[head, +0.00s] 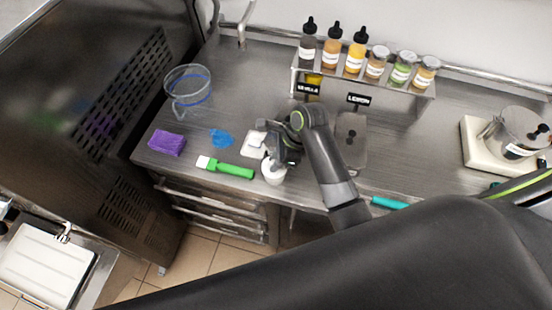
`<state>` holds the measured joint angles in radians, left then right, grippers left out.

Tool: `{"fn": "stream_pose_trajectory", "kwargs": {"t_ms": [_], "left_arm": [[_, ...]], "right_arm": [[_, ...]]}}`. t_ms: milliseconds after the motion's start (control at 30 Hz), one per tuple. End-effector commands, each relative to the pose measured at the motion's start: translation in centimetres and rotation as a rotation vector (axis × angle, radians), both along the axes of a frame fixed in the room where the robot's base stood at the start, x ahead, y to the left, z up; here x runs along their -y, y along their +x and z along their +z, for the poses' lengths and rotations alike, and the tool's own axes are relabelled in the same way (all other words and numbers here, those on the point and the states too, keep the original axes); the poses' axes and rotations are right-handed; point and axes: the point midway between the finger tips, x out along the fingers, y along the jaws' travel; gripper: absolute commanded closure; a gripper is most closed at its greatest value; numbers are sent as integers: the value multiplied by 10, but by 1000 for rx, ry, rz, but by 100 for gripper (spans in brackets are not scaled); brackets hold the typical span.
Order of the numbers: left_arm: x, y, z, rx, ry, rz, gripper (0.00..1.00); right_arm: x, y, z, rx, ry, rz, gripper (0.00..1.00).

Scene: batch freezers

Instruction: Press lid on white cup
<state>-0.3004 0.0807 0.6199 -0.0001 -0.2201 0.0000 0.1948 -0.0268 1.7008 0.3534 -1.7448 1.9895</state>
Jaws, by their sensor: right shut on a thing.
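A white cup (273,175) stands near the front edge of the steel counter. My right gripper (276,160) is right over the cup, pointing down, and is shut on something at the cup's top. The gripper covers the cup's rim, so I cannot tell whether the held thing is the lid or how the lid sits. A white flat item (253,144) lies just behind and left of the cup; I cannot make out what it is. My left gripper is not in view.
A green-handled brush (232,170), a blue crumpled cloth (221,138), a purple sponge (167,142) and a clear jug (188,90) are left of the cup. A shelf of bottles and jars (365,75) stands behind. A scale with a steel pot (485,145) is far right.

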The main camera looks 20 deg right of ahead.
Motion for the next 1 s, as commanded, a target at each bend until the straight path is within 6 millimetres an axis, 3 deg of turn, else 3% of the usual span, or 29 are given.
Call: {"fn": "stream_pose_trajectory", "kwargs": {"t_ms": [467,500,600,667,867,1000], "left_arm": [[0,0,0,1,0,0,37],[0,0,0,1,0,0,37],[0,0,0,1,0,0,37],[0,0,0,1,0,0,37],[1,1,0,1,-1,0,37],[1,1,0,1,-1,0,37]], "right_arm": [[0,0,-1,0,0,0,100],[0,0,-1,0,0,0,76],[0,0,0,0,0,0,63],[0,0,0,0,0,0,55],[0,0,0,0,0,0,54],[0,0,0,0,0,0,36]]}}
